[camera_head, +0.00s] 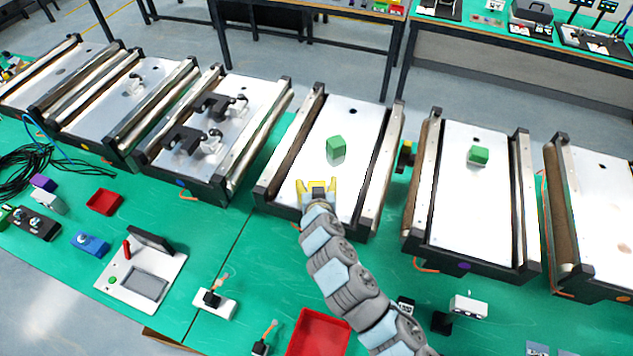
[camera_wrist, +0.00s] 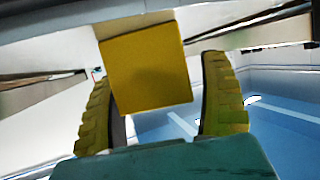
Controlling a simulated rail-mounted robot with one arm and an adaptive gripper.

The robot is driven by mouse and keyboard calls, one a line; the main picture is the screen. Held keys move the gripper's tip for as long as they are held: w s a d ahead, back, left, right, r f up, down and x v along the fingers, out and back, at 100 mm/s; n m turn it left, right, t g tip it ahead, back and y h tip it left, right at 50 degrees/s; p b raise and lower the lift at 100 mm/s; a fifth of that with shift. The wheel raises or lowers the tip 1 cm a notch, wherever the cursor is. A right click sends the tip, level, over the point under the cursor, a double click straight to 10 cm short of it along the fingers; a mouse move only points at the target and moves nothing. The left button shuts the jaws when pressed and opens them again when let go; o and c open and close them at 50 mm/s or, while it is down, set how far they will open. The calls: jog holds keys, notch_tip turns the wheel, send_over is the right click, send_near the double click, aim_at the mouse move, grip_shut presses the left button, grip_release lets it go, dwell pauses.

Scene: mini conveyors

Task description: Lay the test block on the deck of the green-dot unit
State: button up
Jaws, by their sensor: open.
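A green block (camera_head: 335,145) stands on the pale deck of the middle conveyor unit (camera_head: 354,111). A second, smaller-looking green block (camera_head: 479,155) lies on the deck of the unit to its right (camera_head: 455,200). I cannot tell which is the test block. My gripper (camera_head: 316,186) is open over the near end of the middle unit, short of its block. In the wrist view its yellow fingers (camera_wrist: 165,105) are spread, with a yellow square face (camera_wrist: 146,67) between them in the picture; I cannot tell what that is. No green dot is clear; my arm hides part of the middle unit's front.
The right unit has a purple dot, and another unit (camera_head: 598,200) stands at the far right. Red trays (camera_head: 318,333), a panel with a screen (camera_head: 140,275) and small parts lie on the green table.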

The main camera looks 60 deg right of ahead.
jog(key=v, duration=1.1)
jog(key=shift+b, duration=0.45)
jog(key=shift+a, duration=0.1)
